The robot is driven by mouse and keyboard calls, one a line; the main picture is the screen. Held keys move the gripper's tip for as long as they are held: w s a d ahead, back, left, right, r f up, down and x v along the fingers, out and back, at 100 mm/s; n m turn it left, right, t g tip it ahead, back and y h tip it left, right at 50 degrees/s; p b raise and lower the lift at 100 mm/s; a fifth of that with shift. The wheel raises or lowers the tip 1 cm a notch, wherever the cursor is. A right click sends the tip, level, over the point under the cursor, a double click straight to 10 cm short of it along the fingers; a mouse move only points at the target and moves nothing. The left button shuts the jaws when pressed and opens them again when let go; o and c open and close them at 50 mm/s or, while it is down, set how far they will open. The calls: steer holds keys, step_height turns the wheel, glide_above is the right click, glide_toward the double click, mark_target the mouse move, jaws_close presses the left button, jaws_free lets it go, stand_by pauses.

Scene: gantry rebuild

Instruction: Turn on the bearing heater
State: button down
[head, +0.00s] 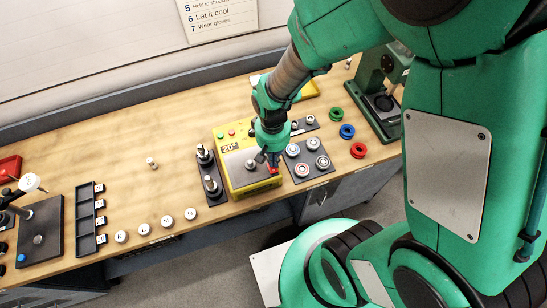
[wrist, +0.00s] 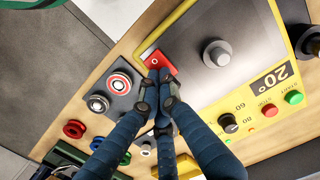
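The bearing heater (head: 236,178) is a yellow box with a grey top on the workbench; its display (wrist: 272,80) reads 20°. A red switch (wrist: 160,62) marked with a white O sits at the corner of its top; its near part is covered by my fingers. In the head view the red switch (head: 273,170) is just below my gripper (head: 266,158). In the wrist view my gripper (wrist: 158,82) has its dark blue fingers drawn together, with nothing seen between them. The tips overlap the switch; I cannot tell whether they touch it. A green START button (wrist: 294,98) and red STOP button (wrist: 270,110) are on the front panel.
A black knob (wrist: 228,123) is near the buttons, and a grey post (wrist: 216,53) stands on the heater's top. Dark plates with bearings (head: 308,160) and with posts (head: 209,178) flank the heater. Coloured rings (head: 347,131) and a green press (head: 378,95) are at right.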

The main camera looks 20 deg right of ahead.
steer(key=shift+s+d+f, duration=0.1)
steer(key=shift+s+f, duration=0.2)
steer(key=shift+s, duration=0.35)
step_height(320, 180, up, 15)
steer(key=w+p, duration=0.2)
steer(key=p, duration=0.1)
steer(key=shift+f+p, duration=0.2)
steer(key=shift+p, duration=0.15)
steer(key=shift+w, duration=0.1)
steer(key=s+d+r+t+b, duration=0.2)
steer(key=s+r+t+b, duration=0.1)
steer(key=r, duration=0.4)
steer(key=s+d+r+t+b, duration=0.2)
steer(key=s+r+t+b, duration=0.1)
steer(key=s+r+b, duration=0.3)
steer(key=shift+b+v, duration=0.55)
steer(key=shift+v, duration=0.3)
steer(key=shift+w+d+r, duration=0.1)
steer(key=shift+w+d, duration=0.05)
